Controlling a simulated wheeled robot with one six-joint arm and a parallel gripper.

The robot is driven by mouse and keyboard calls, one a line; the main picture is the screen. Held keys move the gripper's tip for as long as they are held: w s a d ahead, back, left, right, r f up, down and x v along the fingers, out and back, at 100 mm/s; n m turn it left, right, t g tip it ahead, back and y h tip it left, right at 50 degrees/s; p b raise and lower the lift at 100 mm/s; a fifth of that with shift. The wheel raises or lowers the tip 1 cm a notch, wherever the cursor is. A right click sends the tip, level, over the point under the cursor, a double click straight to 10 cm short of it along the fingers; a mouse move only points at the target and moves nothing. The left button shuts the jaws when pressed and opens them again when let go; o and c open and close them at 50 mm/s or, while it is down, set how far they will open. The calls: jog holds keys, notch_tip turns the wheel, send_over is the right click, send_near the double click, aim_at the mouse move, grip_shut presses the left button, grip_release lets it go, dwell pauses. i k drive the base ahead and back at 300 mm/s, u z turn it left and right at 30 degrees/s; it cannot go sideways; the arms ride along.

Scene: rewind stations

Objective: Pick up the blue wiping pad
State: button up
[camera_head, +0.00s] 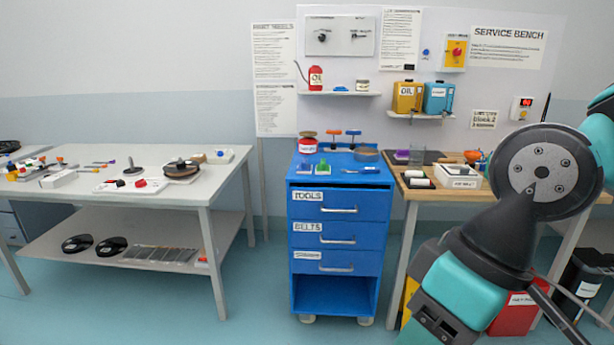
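A small flat blue item (341,88) lies on the upper wall shelf, between a red oil can and a small jar; it looks like the blue wiping pad, but it is too small to be sure. Other small blue and green items (322,167) lie on top of the blue drawer cart, and I cannot tell exactly what they are. My teal and black arm fills the lower right of the view. My gripper is not in view, so its state and anything in it are hidden.
The upper shelf (350,94) holds the red oil can (316,78). A lower shelf holds a yellow can (407,97) and a blue can (438,98). A grey table (226,172) stands left, a wooden bench right of the blue cart (338,265). Floor between table and cart is clear.

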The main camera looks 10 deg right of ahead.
aim_at(306, 168)
jog(key=u, duration=0.5)
jog(key=i, duration=0.55)
jog(key=u, duration=0.65)
jog(key=i, duration=1.8)
jog(key=z, duration=1.3)
jog(key=i, duration=0.85)
jog(key=z, duration=0.85)
